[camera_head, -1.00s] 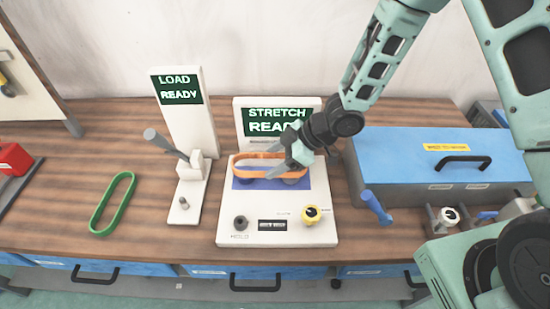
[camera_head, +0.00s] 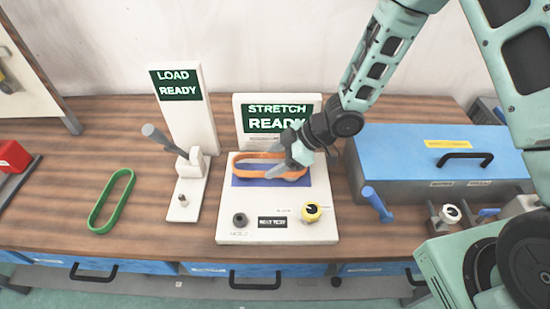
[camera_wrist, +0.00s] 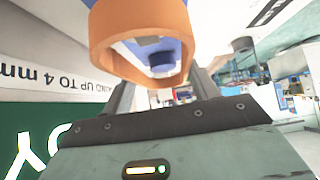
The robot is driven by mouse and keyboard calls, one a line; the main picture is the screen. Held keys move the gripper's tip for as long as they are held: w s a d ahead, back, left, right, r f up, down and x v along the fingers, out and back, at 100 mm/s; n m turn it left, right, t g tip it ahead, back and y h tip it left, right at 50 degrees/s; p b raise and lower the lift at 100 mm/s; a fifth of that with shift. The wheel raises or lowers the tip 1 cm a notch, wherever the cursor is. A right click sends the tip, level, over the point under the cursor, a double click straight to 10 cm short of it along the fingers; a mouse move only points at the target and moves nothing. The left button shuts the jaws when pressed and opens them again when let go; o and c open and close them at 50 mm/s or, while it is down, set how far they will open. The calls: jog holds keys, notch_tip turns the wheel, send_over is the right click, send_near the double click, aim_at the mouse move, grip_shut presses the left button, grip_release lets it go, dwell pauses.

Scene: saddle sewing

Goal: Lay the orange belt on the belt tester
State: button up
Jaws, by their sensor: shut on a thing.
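The orange belt (camera_head: 256,156) is a long oval loop over the blue patch (camera_head: 245,181) of the white belt tester (camera_head: 233,207). The tester's screen (camera_head: 277,118) reads "STRETCH READY". My gripper (camera_head: 287,170) is shut on the belt's right part and comes in from the upper right. In the wrist view the belt (camera_wrist: 112,57) shows as a wide orange band close ahead, with blue and a dark round part seen through the loop. Whether the belt rests on the surface or is slightly above it, I cannot tell. My fingertips are partly hidden.
A green belt (camera_head: 109,205) lies on the wooden table left of a white "LOAD READY" stand (camera_head: 187,110) with a grey lever (camera_head: 160,138). A blue-lidded case (camera_head: 410,145) stands close on the right.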

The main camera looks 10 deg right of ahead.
jog(key=shift+f+b, duration=1.1)
jog(key=shift+f, duration=0.5)
jog(key=o, duration=1.1)
jog(key=shift+r, duration=0.1)
jog(key=p+v, duration=0.1)
jog(key=v, duration=1.6)
jog(key=shift+d+r, duration=0.1)
jog(key=shift+d, duration=0.1)
